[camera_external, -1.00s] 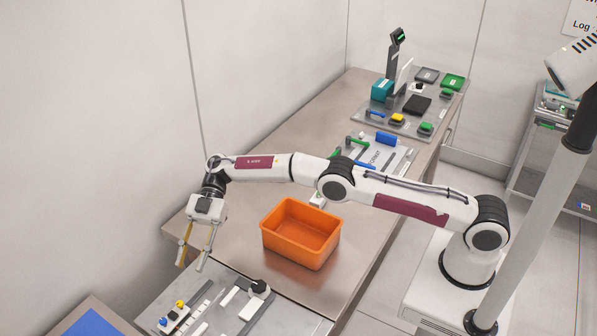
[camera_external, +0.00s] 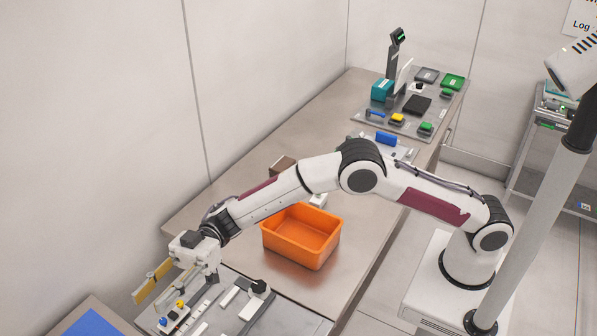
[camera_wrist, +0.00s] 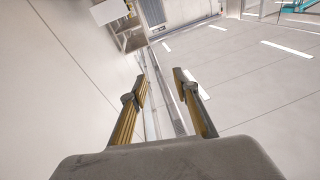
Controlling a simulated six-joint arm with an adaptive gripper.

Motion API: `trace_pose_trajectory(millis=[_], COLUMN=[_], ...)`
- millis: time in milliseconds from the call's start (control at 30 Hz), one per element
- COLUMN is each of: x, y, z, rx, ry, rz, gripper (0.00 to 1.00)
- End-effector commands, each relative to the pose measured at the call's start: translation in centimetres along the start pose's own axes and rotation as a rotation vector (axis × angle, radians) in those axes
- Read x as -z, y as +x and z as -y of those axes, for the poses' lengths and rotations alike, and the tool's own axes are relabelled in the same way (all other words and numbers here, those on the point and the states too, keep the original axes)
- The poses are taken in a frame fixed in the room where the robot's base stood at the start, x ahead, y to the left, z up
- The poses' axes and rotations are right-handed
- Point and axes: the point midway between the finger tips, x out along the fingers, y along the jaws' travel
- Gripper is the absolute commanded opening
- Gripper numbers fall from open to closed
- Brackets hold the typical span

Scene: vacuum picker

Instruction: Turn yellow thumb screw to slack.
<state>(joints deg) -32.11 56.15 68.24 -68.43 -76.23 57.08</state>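A small yellow knob (camera_external: 181,304), which looks like the yellow thumb screw, sits on a white block at the near end of the grey fixture plate. A blue knob (camera_external: 163,321) is beside it on the same block. My gripper (camera_external: 152,300) is above and beside this block, tilted with its fingers pointing down-left, apart from the knob. In the wrist view my gripper (camera_wrist: 159,88) has two yellow-sided fingers spread apart with nothing between them. The knob does not show in the wrist view, which looks out at wall and floor.
An orange bin (camera_external: 300,240) stands on the bench behind the plate. A white and black part (camera_external: 259,288) and grey bars lie on the plate (camera_external: 290,318). A blue panel (camera_external: 90,323) is at the lower left. The wall rises close on the left.

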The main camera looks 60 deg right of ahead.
Motion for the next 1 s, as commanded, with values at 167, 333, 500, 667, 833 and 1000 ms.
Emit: trace_pose_trajectory(millis=[167,333,500,667,833,1000], x=[0.3,-0.2,-1.7,-3.8,-6.9,-10.6], y=[1.0,0.8,-0.5,-2.5,-5.9,-10.4], z=[0.0,-0.5,-1.2,-1.8,-2.3,-2.6], rx=[-0.123,-0.259,-0.408,-0.554,-0.713,-0.875], ry=[0.029,0.052,0.075,0.092,0.108,0.120], rz=[-0.058,-0.085,-0.082,-0.051,0.015,0.113], gripper=[0.30,0.30,0.30,0.30,0.30,0.30])
